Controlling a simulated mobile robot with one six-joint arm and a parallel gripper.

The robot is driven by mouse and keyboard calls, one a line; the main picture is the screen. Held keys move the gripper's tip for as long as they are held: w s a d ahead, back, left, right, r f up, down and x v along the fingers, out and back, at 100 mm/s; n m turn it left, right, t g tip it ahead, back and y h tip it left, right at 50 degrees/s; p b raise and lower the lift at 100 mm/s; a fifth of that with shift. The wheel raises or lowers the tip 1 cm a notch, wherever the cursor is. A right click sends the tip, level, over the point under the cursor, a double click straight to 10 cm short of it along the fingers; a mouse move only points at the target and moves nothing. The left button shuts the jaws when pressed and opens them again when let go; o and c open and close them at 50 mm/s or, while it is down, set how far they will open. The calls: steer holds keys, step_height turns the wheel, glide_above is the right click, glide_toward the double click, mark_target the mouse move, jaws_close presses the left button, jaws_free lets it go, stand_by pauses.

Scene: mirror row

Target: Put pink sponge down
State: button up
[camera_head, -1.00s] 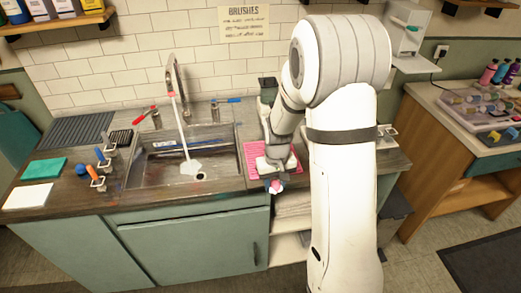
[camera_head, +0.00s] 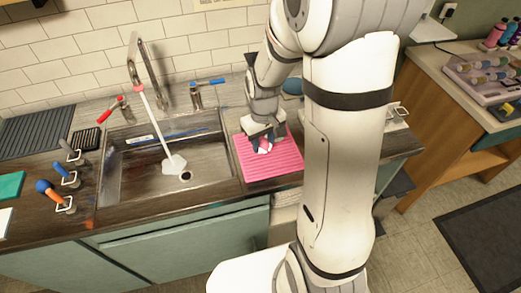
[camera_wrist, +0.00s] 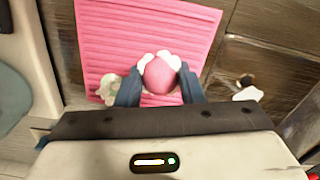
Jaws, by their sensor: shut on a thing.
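The pink sponge (camera_wrist: 160,76) is a rounded pink thing between the fingertips of my gripper (camera_wrist: 160,88) in the wrist view. My gripper (camera_head: 263,146) is shut on it, and in the head view only a small pink and white bit shows at the fingertips. It is over a pink ribbed mat (camera_head: 268,168) on the counter right of the sink. Whether the sponge touches the mat, I cannot tell. The mat also shows in the wrist view (camera_wrist: 120,35).
The sink (camera_head: 140,185) with running water lies left of the mat. Brushes in holders (camera_head: 62,190) stand at the counter's left. A tap with a blue handle (camera_head: 200,92) stands behind the sink. The mat's front part is bare.

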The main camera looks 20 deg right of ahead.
mark_target(263, 159)
steer(key=shift+f, duration=2.4)
steer(key=shift+f, duration=0.15)
steer(key=o, duration=1.1)
